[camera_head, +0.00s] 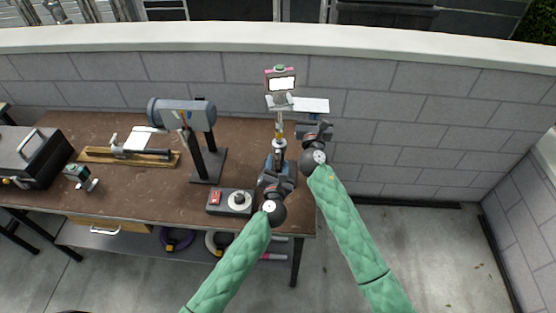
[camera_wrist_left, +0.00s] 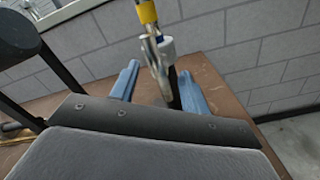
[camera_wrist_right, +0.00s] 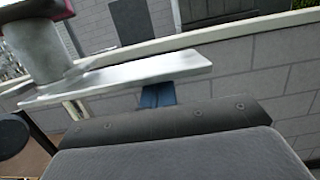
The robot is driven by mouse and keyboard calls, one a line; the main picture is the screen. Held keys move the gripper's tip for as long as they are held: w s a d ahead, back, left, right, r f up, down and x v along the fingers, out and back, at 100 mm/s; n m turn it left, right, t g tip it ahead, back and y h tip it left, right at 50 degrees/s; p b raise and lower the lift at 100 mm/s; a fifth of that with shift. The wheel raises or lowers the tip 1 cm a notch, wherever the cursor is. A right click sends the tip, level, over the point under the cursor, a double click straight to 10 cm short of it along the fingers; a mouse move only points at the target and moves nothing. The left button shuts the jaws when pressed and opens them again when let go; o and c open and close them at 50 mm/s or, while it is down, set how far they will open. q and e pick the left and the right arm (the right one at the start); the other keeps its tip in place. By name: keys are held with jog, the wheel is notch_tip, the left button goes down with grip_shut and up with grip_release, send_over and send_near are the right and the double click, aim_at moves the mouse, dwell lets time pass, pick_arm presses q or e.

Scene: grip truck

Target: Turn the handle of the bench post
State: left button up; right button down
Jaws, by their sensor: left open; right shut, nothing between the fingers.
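The bench post (camera_head: 279,131) stands upright at the right end of the workbench, with a yellow band and a head with a bright panel. A flat white bar, the likely handle (camera_head: 311,105), sticks out to the right near its top; it also shows in the right wrist view (camera_wrist_right: 130,78). My left gripper (camera_head: 279,160) is open low at the post. In the left wrist view its blue fingers (camera_wrist_left: 158,86) stand on either side of the post (camera_wrist_left: 160,60). My right gripper (camera_wrist_right: 157,95) is shut and empty, its fingertips just below the bar's edge; contact is unclear.
The workbench (camera_head: 120,190) also holds a grey machine on a black stand (camera_head: 190,115), a control box with a knob (camera_head: 230,202), a wooden-based device (camera_head: 130,156) and a black case (camera_head: 35,155). A block wall (camera_head: 420,110) runs behind. Floor is open at right.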

pick_arm(q)
jog(key=s, duration=0.9)
jog(key=shift+s, duration=0.25)
pick_arm(e)
jog(key=shift+r, duration=0.1)
pick_arm(q)
jog(key=shift+f+b, duration=1.5)
pick_arm(e)
jog(key=shift+f, duration=2.1)
pick_arm(q)
jog(key=shift+r+p, duration=1.05)
jog(key=shift+r, duration=0.05)
pick_arm(e)
jog(key=s, duration=1.3)
